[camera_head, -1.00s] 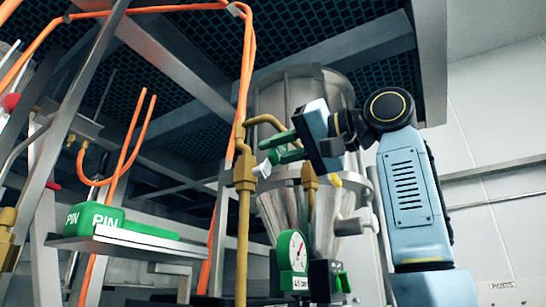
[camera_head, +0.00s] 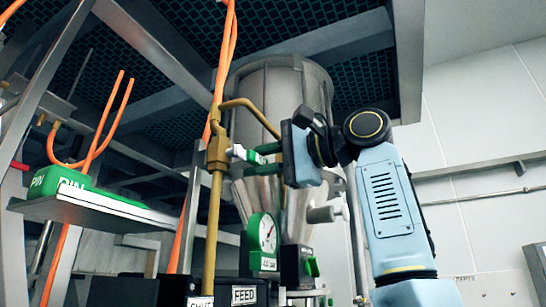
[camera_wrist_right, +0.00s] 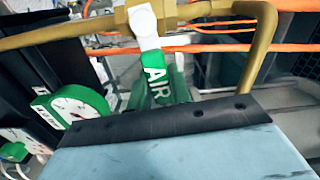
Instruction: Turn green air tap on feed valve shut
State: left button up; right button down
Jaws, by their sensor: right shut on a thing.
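The green air tap (camera_wrist_right: 155,80) has a green lever lettered AIR and a white end by the brass feed valve (camera_wrist_right: 138,18). In the head view its white part (camera_head: 240,153) sits just right of the brass valve body (camera_head: 217,150). My right gripper (camera_head: 264,157) reaches in from the right and is shut on the tap's green lever. The right wrist view shows the lever slanting from the valve toward my right gripper's palm, which hides its near end. My left gripper is not in view.
A steel hopper (camera_head: 275,95) stands behind the tap. A green gauge (camera_head: 262,238) and the dark FEED box (camera_head: 243,291) are below. Orange hoses (camera_head: 222,60) and a brass pipe (camera_head: 213,230) run close by on the left. A shelf (camera_head: 90,212) holds green PIN blocks.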

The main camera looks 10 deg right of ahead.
jog(key=shift+f+m, duration=0.3)
jog(key=shift+m, duration=0.2)
jog(key=shift+f, duration=0.1)
jog(key=shift+m, duration=0.3)
jog(key=c, duration=1.3)
grip_release()
jog(key=b+v, duration=0.4)
jog(key=v, duration=0.9)
jog(key=shift+s+d, duration=0.1)
jog(key=shift+d, duration=0.1)
